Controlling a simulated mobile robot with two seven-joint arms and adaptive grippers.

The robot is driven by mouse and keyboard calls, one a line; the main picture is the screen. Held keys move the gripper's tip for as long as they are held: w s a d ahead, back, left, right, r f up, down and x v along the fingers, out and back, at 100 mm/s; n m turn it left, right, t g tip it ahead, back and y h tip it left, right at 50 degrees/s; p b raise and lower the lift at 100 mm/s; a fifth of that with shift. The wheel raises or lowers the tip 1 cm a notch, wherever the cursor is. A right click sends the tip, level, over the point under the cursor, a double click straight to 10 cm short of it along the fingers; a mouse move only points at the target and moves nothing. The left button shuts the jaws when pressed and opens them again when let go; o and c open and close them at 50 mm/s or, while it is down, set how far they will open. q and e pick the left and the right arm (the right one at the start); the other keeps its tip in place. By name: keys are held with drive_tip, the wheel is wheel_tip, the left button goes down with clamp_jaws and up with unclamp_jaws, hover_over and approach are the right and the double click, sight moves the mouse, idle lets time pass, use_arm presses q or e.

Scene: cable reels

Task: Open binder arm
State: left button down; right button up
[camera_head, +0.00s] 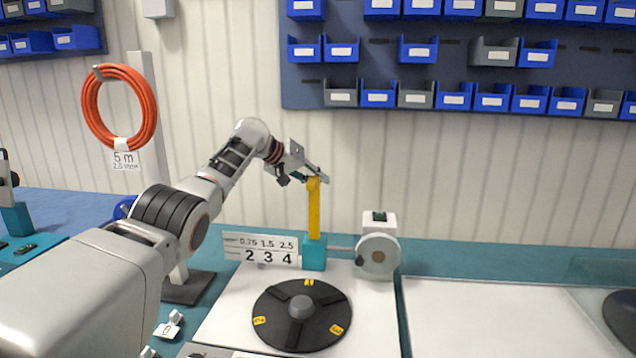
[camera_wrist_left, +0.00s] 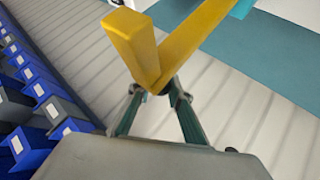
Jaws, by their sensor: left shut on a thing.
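The yellow binder arm (camera_head: 314,210) stands upright on a teal block (camera_head: 314,252) behind the black turntable. My left gripper (camera_head: 314,179) is at the top end of this arm. In the left wrist view the yellow arm (camera_wrist_left: 192,40) shows large, with a short yellow end piece (camera_wrist_left: 132,45) bent off it. The left fingertips (camera_wrist_left: 158,92) are shut on the yellow arm near that bend. My right gripper is not in view.
A black turntable (camera_head: 285,320) with yellow tags lies on a white board. A number sign (camera_head: 262,250) and a grey round device (camera_head: 378,255) flank the teal block. An orange cable coil (camera_head: 88,110) hangs on a post at left. Blue bins line the back wall.

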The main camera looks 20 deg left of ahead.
use_arm(q)
drive_tip(key=shift+w+a+f, duration=0.1)
drive_tip(key=shift+f, duration=0.3)
drive_tip(key=c, duration=1.8)
unclamp_jaws()
drive_tip(key=shift+a, duration=0.1)
drive_tip(key=shift+r, duration=0.25)
drive_tip(key=shift+s+a+r, duration=0.1)
drive_tip(key=shift+s+r, duration=0.15)
drive_tip(key=shift+r, duration=0.1)
drive_tip(key=v, duration=1.1)
drive_tip(key=shift+a, duration=0.1)
